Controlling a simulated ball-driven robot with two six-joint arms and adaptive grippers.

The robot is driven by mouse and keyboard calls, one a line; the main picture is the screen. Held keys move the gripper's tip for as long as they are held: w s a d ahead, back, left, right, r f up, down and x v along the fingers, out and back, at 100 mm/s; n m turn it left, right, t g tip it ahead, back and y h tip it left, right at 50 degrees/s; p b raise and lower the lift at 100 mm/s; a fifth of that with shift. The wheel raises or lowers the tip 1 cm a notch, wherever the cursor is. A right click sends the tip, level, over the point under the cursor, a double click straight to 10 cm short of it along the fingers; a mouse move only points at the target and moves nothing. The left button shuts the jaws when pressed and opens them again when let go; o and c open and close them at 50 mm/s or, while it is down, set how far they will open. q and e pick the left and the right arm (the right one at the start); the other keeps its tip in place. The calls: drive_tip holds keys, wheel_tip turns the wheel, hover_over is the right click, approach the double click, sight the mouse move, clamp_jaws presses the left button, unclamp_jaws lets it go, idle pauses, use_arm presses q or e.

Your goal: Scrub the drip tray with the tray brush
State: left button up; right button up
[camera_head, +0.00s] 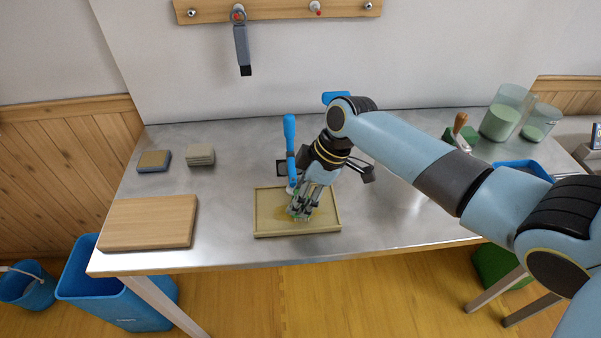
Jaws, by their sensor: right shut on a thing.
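The drip tray (328,222) is a shallow beige tray near the front middle of the steel table, with a yellowish stain on its floor. The tray brush, with a long blue handle (290,135), stands nearly upright at the tray, its handle pointing up. My right gripper (301,207) points down over the tray and is shut on the tray brush near its lower end. The fingers partly hide the brush head, and I cannot tell whether the bristles touch the tray floor. My left gripper is not in view.
A wooden board (150,222) lies at the left. A sponge (154,160) and a grey stack (201,154) lie behind it. Jars of pale green contents (501,121) and a wooden-handled tool (459,127) stand at the back right. A blue bin (100,285) is on the floor.

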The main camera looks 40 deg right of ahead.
drive_tip(key=shift+s+d+p, duration=0.3)
drive_tip(key=shift+s+d, duration=0.2)
drive_tip(key=shift+d, duration=0.35)
drive_tip(key=shift+s+d+p, duration=0.2)
drive_tip(key=shift+s+d, duration=0.35)
drive_tip(key=shift+d, duration=0.35)
drive_tip(key=shift+s+d+p, duration=0.2)
drive_tip(key=shift+s+d, duration=0.35)
drive_tip(key=shift+d, duration=0.35)
drive_tip(key=shift+w+a, duration=0.55)
drive_tip(key=shift+a, duration=0.35)
drive_tip(key=shift+w+a, duration=0.5)
drive_tip(key=shift+a, duration=0.4)
drive_tip(key=shift+w+a, duration=0.55)
drive_tip(key=shift+a, duration=0.35)
drive_tip(key=shift+a, duration=0.1)
drive_tip(key=shift+w+a+b, duration=0.1)
drive_tip(key=shift+w+a, duration=0.45)
drive_tip(key=shift+a, duration=0.3)
drive_tip(key=shift+w+a+b, duration=0.1)
drive_tip(key=shift+w+a, duration=0.45)
drive_tip(key=shift+a, duration=0.3)
drive_tip(key=shift+w+a+b, duration=0.1)
drive_tip(key=shift+w+a, duration=0.45)
drive_tip(key=shift+a, duration=0.3)
